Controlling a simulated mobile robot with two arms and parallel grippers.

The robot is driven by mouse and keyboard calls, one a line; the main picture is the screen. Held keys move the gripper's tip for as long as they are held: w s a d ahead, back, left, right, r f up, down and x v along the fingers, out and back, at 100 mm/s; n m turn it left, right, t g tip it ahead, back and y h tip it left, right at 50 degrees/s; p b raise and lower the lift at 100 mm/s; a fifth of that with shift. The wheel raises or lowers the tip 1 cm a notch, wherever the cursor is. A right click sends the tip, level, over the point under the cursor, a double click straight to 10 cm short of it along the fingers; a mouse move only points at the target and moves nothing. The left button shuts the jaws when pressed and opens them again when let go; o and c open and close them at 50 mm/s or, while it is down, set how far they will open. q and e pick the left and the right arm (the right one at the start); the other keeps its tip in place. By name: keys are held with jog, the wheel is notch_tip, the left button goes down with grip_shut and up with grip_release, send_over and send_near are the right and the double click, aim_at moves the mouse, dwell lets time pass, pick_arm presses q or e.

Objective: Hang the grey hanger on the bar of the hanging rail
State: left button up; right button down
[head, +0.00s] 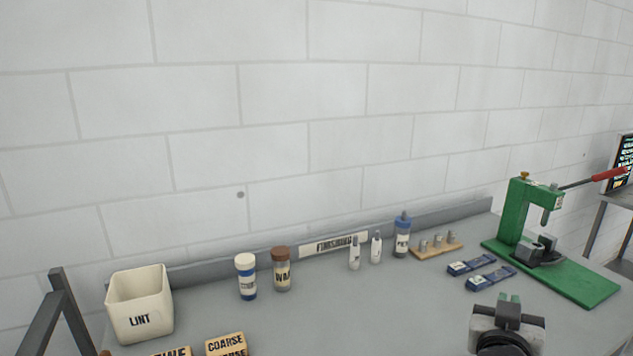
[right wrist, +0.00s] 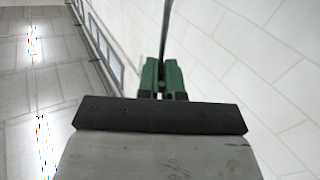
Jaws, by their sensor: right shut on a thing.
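My right gripper (head: 508,299) shows at the bottom right of the head view, over the workbench, seen mostly from behind. In the right wrist view its green fingers (right wrist: 164,76) are closed on a thin dark grey strip, which looks like part of the grey hanger (right wrist: 166,35). The strip runs from the fingers to the top edge of that view. The rest of it is out of view, and I cannot make out the hanger in the head view. I cannot identify the hanging rail in either view. My left gripper is not in view.
The grey workbench (head: 330,312) holds a white lint bin (head: 140,307), several bottles, labelled blocks and a green press (head: 560,260) at the right. A dark grey metal frame (head: 73,315) stands at the left edge. The white wall above the bench is bare.

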jog(key=s+a+f+n+t+y, duration=0.3)
jog(key=s+a+f+n+y, duration=0.3)
jog(key=a, duration=0.6)
notch_tip(320, 180, down, 4)
jog(key=s+y, duration=0.2)
jog(key=y, duration=0.1)
jog(key=shift+n+y, duration=0.3)
jog(key=shift+y, duration=0.1)
jog(key=shift+s, duration=0.1)
